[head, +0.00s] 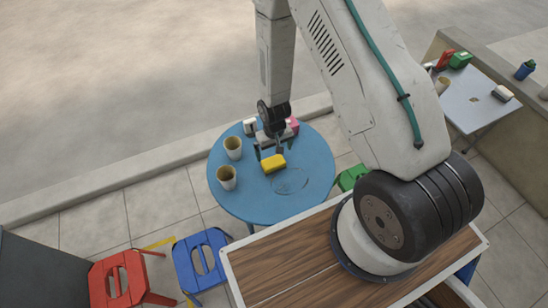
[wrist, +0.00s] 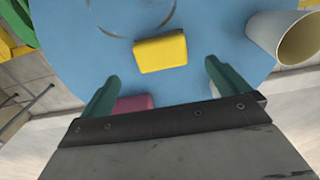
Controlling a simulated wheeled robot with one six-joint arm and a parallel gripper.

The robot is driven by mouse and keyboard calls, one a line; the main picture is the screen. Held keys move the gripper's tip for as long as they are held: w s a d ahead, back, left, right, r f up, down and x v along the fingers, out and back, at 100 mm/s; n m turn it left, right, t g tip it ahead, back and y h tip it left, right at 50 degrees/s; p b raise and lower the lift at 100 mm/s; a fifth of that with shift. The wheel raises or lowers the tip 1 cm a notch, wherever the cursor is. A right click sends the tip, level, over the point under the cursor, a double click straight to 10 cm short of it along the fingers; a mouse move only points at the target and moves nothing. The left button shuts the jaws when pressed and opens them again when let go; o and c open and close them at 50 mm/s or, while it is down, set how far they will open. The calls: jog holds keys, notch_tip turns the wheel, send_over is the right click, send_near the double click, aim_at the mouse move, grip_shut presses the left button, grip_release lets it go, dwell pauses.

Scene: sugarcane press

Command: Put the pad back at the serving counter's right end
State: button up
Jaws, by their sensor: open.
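A small yellow pad (head: 273,163) lies on the round blue table (head: 240,205). It also shows in the wrist view (wrist: 160,52), ahead of my fingertips and roughly centred between them. My gripper (head: 268,150) hangs over the table close to the pad, open, with nothing between its green fingers (wrist: 160,85). I cannot tell its exact height above the table. I cannot tell for sure which surface is the serving counter.
Two cups (head: 233,148) (head: 227,178) stand left of the pad. A pink item (head: 292,125) lies behind my gripper. A red stool (head: 120,280) and a blue stool (head: 200,262) stand in front. A grey side table (head: 470,110) with several items stands at right.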

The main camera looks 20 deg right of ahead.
notch_tip(320, 180, up, 31)
jog(key=s+d, duration=0.1)
jog(key=s, duration=0.1)
jog(key=s+d+r+t, duration=0.1)
jog(key=s+r, duration=1.7)
jog(key=s, duration=0.4)
jog(key=g, duration=0.1)
send_over(273, 161)
jog(key=f, duration=5)
jog(key=shift+s+f, duration=0.15)
jog(key=shift+s, duration=0.05)
jog(key=shift+w+f, duration=0.15)
jog(key=shift+f, duration=0.05)
notch_tip(273, 161, down, 7)
jog(key=shift+f, duration=0.15)
jog(key=c, duration=0.9)
